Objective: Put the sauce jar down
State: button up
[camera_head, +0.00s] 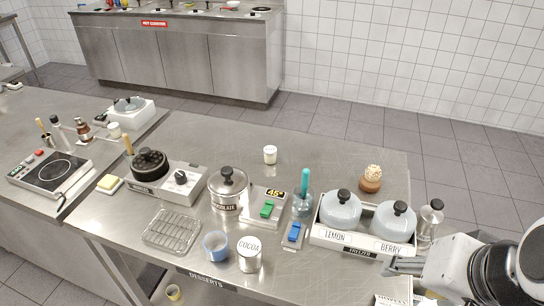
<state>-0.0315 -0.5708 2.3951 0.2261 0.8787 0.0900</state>
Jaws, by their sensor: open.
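Two pale blue-grey jars with dark knobbed lids stand side by side in a white tray (315,236) at the right of the steel counter. The left jar (340,212) is behind the label LEMON, the right jar (394,224) behind the label BERRY. I cannot tell which one is the sauce jar. My gripper (390,266) comes in from the lower right and is open. Its fingers are at the tray's front right corner, below the berry jar in the picture, and I see nothing between them. Whether they touch the tray is unclear.
A blue scoop (293,234), a cocoa tin (249,254) and a chocolate pot (228,190) are to the left. The back right counter is mostly clear.

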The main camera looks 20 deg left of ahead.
aim_at(273, 151)
jog(key=w+a+m+y, duration=0.7)
jog(key=w+a+m, duration=0.4)
jog(key=w+a, duration=1.1)
jog(key=w+a+f+m, duration=0.3)
jog(key=w+f, duration=0.1)
jog(key=w, duration=0.2)
jog(key=w+a+f+m+t+y, duration=0.1)
jog(key=w+a+f+m, duration=0.2)
jog(key=w+f+m, duration=0.1)
jog(key=w+a+f+m+y, duration=0.1)
jog(key=w+a+f+m, duration=0.2)
jog(key=w+f, duration=0.3)
jog(key=shift+w+a+f+m+t, duration=0.1)
jog(key=shift+w+m+t, duration=0.15)
jog(key=shift+w, duration=0.25)
jog(key=shift+w+a+f+m+t, duration=0.1)
jog(key=shift+w+m+t, duration=0.05)
jog(key=shift+w+m, duration=0.3)
jog(key=shift+w+a+f, duration=0.1)
jog(key=shift+w+f, duration=0.15)
jog(key=shift+f, duration=0.15)
jog(key=shift+x, duration=1.25)
jog(key=shift+a, duration=0.1)
